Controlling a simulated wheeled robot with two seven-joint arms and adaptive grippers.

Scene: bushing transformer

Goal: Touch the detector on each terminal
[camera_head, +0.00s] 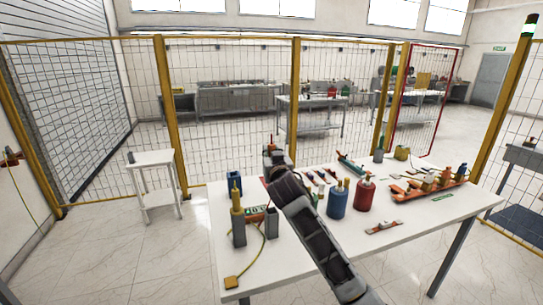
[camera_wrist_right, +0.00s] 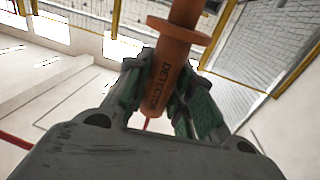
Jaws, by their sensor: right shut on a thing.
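The detector (camera_wrist_right: 168,75) is an orange-brown rod with a wide collar and the word DETECTOR on it. In the right wrist view it stands between the green-padded fingers of my right gripper (camera_wrist_right: 170,98), which is shut on it. In the head view my right gripper (camera_head: 275,158) is over the back left part of the table, and a thin reddish tip (camera_head: 271,141) shows above it. I cannot tell which parts are the terminals. A grey post with a yellow top (camera_head: 238,222) and a shorter grey post (camera_head: 272,224) stand at the table's left. My left gripper is not in view.
The white table (camera_head: 300,282) also holds a blue container (camera_head: 234,184), a blue bottle (camera_head: 337,202), a red bottle (camera_head: 364,194) and a red tray (camera_head: 432,191) of tools. A yellow cable (camera_head: 258,256) lies at the front left. A small white stand (camera_head: 152,159) stands left, before the mesh fence.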

